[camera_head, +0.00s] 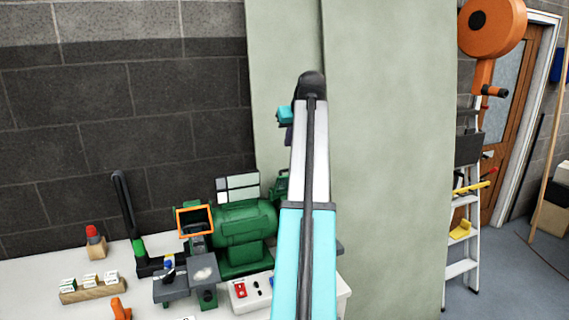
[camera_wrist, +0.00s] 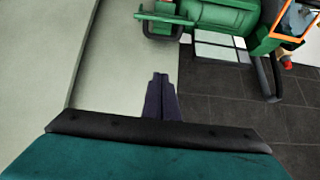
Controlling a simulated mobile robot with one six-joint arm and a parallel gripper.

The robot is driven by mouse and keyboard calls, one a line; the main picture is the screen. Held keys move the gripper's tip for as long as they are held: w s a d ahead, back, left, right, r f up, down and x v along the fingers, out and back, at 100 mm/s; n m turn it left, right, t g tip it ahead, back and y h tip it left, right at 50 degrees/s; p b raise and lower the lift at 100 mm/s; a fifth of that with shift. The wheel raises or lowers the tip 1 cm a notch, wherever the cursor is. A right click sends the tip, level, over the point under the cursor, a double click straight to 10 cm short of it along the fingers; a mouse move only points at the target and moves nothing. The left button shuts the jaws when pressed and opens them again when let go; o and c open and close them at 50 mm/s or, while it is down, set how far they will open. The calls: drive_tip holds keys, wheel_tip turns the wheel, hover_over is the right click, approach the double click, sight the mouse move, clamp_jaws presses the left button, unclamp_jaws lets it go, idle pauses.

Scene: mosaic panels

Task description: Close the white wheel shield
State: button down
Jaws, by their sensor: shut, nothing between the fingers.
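A green bench grinder (camera_head: 243,222) stands on the white bench, with its motor (camera_wrist: 210,14) at the top of the wrist view. An orange-framed shield (camera_head: 195,208) stands tilted up at its left end and also shows in the wrist view (camera_wrist: 280,20). My arm hides most of the grinder's right end, where a green guard (camera_head: 282,183) partly shows. No white wheel is clearly visible, so I cannot tell which shield covers it. My gripper (camera_wrist: 160,78) is shut and empty, apart from the grinder. In the head view it is raised above the grinder's right end, partly hidden by my arm.
A pale panel (camera_head: 390,150) stands behind my arm. A white-tiled plate (camera_head: 238,187) is above the motor. A switch box (camera_head: 250,292), a wooden block with labelled boxes (camera_head: 90,290) and a black upright tool (camera_head: 125,205) occupy the bench. A ladder (camera_head: 462,230) stands at right.

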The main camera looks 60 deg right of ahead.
drive_tip(key=shift+w, duration=0.1)
drive_tip(key=shift+w+d+f+p, duration=0.3)
drive_tip(key=shift+f+p, duration=0.5)
drive_tip(key=shift+f, duration=0.7)
drive_tip(key=shift+w+d+f+p, duration=0.15)
drive_tip(key=shift+w+f+p, duration=0.15)
drive_tip(key=shift+f+p, duration=0.9)
drive_tip(key=shift+w+d+f+p, duration=0.3)
drive_tip(key=shift+f+p, duration=0.1)
drive_tip(key=shift+f, duration=1.45)
drive_tip(key=shift+a, duration=0.15)
drive_tip(key=shift+s+f, duration=0.1)
